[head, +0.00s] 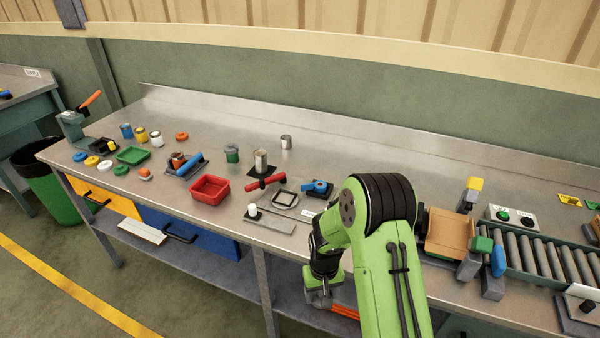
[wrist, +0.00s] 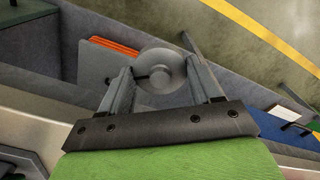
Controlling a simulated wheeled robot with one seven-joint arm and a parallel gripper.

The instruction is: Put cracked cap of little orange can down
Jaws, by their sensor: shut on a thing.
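A round grey cap (wrist: 160,70) with a dark crack line at its left side is between the two fingers of my gripper (wrist: 158,82) in the wrist view. The fingers are shut on its sides. In the head view my gripper (head: 319,297) hangs in front of the workbench's front edge, below the top and near the lower shelf; the cap is hard to make out there.
The steel workbench (head: 120,205) bears a red tray (head: 210,190), a green tray (head: 132,156), several coloured caps and small cans. A roller conveyor (head: 545,262) is at the right. Orange flat things (wrist: 114,45) lie on the lower shelf. A green bin (head: 62,200) stands at left.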

